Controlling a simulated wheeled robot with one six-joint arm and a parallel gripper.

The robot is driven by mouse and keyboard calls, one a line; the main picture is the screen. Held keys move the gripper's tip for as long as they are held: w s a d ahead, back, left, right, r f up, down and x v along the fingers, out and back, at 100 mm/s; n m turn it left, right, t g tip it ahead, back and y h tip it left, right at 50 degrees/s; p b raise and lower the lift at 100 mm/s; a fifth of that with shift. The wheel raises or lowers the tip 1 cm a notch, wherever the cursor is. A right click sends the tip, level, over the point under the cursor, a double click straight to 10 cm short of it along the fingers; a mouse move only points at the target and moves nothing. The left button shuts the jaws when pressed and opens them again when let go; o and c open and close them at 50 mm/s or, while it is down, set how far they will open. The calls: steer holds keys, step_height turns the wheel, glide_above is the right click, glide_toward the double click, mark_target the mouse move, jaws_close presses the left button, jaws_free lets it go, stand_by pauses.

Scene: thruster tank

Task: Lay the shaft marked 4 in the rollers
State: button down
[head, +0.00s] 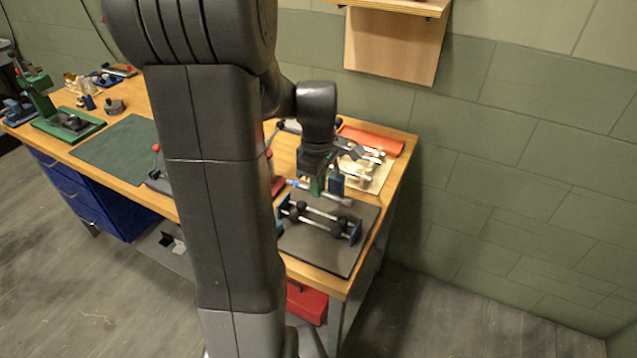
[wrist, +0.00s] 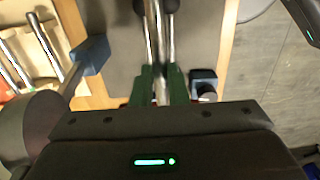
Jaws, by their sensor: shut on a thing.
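My gripper (head: 318,188) is shut on a shaft, a bright metal rod (head: 340,199) with a blue part at its left end. In the wrist view the shaft (wrist: 157,55) runs lengthwise between the green fingertips (wrist: 162,88). No number is legible on it. The roller stand (head: 322,222), with dark rollers, metal bars and blue end supports, stands on a dark mat (head: 310,252). The held shaft is over its back side in the head view; I cannot tell the height between them. Part of the stand's dark rollers (wrist: 170,5) shows at the top of the wrist view.
Several other metal shafts (head: 370,160) lie on a pale rack behind, beside an orange tray (head: 372,139). A green mat (head: 115,148) with clear room lies at the left. The bench's right edge is close.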

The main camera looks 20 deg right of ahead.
steer(key=shift+f+b, duration=2.75)
steer(key=shift+f, duration=0.95)
steer(key=c, duration=1.3)
jaws_free()
steer(key=shift+c, duration=0.2)
step_height(320, 180, up, 14)
steer(key=shift+f+p, duration=0.1)
steer(key=shift+p, duration=0.2)
steer(key=shift+f, duration=0.1)
